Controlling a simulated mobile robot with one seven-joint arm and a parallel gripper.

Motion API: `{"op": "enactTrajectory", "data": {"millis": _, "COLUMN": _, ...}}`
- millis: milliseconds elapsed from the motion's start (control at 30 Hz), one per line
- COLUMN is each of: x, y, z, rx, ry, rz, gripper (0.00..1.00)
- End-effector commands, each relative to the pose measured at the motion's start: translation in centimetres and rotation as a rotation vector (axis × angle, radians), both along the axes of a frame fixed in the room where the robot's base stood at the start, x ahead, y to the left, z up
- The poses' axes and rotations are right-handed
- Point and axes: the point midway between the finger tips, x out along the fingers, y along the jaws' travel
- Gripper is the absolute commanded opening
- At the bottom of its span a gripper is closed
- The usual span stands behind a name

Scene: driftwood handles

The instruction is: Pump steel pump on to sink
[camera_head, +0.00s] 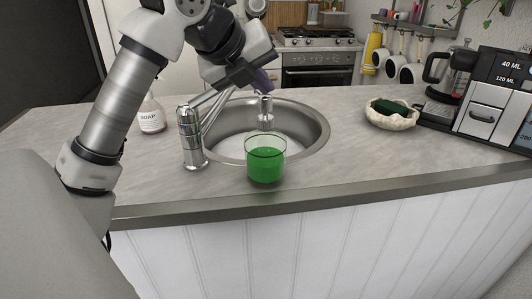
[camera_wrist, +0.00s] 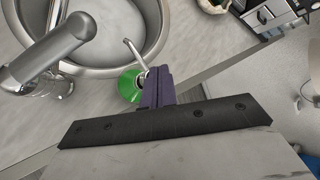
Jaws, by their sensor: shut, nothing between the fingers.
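The steel pump (camera_head: 265,115) stands upright on a clear glass dispenser (camera_head: 265,160) of green liquid, on the counter at the sink's near edge. In the wrist view, its thin steel spout (camera_wrist: 133,50) reaches over the sink. The green dispenser (camera_wrist: 127,88) is partly covered by my fingers there. My gripper (camera_head: 264,86), with purple fingers, is shut and empty, pointing down at the pump's top. It also shows in the wrist view (camera_wrist: 157,80). I cannot tell whether the fingertips touch the pump head. The round steel sink (camera_head: 322,132) lies behind the dispenser.
A steel faucet (camera_head: 191,140) stands left of the dispenser, beside the sink. A soap bottle (camera_head: 151,115) stands farther left. A bowl with a dark green sponge (camera_head: 391,115) and a coffee machine (camera_head: 492,95) are on the right. The counter (camera_head: 370,165) right of the dispenser is clear.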

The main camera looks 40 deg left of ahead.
Motion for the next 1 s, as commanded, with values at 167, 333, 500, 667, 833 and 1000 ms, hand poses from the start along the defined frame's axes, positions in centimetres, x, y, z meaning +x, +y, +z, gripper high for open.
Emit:
{"op": "enactTrajectory", "data": {"millis": 167, "x": 0.00, "y": 0.01, "z": -0.32, "rx": -0.001, "ry": 0.001, "rz": -0.001, "gripper": 0.00}}
{"op": "enactTrajectory", "data": {"millis": 333, "x": -0.01, "y": 0.01, "z": -0.54, "rx": 0.000, "ry": 0.001, "rz": 0.000, "gripper": 0.00}}
{"op": "enactTrajectory", "data": {"millis": 500, "x": -0.01, "y": 0.01, "z": -0.75, "rx": 0.000, "ry": 0.001, "rz": 0.000, "gripper": 0.00}}
{"op": "enactTrajectory", "data": {"millis": 667, "x": 0.00, "y": 0.01, "z": -0.95, "rx": 0.000, "ry": 0.001, "rz": 0.000, "gripper": 0.00}}
{"op": "enactTrajectory", "data": {"millis": 833, "x": 0.00, "y": 0.01, "z": -1.02, "rx": -0.001, "ry": 0.002, "rz": -0.001, "gripper": 0.00}}
{"op": "enactTrajectory", "data": {"millis": 1000, "x": -0.01, "y": 0.01, "z": -0.74, "rx": -0.001, "ry": 0.002, "rz": -0.001, "gripper": 0.00}}
